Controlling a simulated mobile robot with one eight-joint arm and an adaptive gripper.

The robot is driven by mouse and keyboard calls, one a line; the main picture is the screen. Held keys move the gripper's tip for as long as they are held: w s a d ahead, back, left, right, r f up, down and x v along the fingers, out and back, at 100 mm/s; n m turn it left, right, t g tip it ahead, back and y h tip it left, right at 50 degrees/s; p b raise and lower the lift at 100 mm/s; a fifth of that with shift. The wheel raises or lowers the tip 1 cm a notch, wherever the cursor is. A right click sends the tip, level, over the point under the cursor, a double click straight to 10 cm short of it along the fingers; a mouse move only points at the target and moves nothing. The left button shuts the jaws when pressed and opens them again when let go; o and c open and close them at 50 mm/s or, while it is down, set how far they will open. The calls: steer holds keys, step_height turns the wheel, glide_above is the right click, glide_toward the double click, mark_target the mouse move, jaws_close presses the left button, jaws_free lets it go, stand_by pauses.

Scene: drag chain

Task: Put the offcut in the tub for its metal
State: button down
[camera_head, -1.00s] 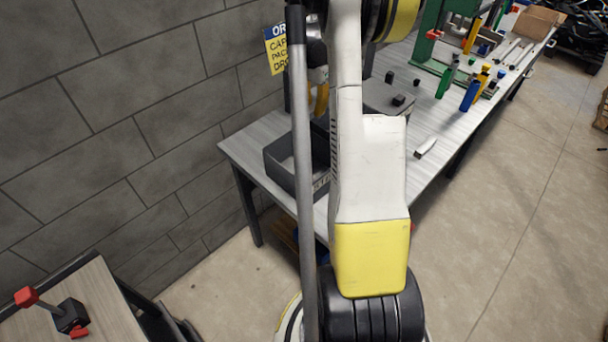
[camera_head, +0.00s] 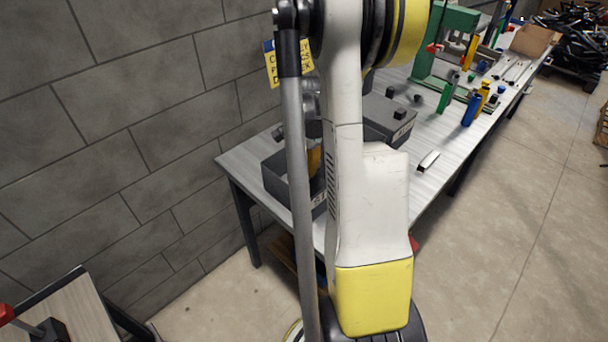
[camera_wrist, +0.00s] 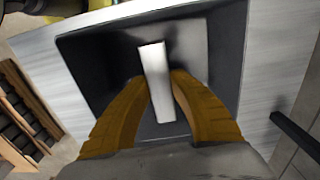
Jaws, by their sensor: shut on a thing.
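The offcut (camera_wrist: 154,65) is a pale silvery flat bar in the wrist view. My gripper (camera_wrist: 158,82) has its two orange-brown fingers closed on either side of it. The bar is over the inside of a dark grey square tub (camera_wrist: 88,62); whether it touches the floor of the tub is unclear. In the head view this tub (camera_head: 272,182) stands at the near left end of the bench, its front label partly hidden by my arm. An orange finger of my gripper (camera_head: 314,160) shows at the tub; the offcut is hidden there.
A small silvery piece (camera_head: 428,161) lies on the bench (camera_head: 450,150). A wall is at left.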

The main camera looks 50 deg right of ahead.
mark_target(304, 167)
steer(key=shift+f, duration=0.75)
steer(key=shift+f+b, duration=0.55)
steer(key=shift+b, duration=0.05)
steer(key=shift+f, duration=0.1)
steer(key=c, duration=1.3)
jaws_free()
steer(key=shift+o, duration=0.2)
step_height(304, 167, up, 13)
steer(key=p, duration=0.5)
steer(key=shift+r, duration=0.2)
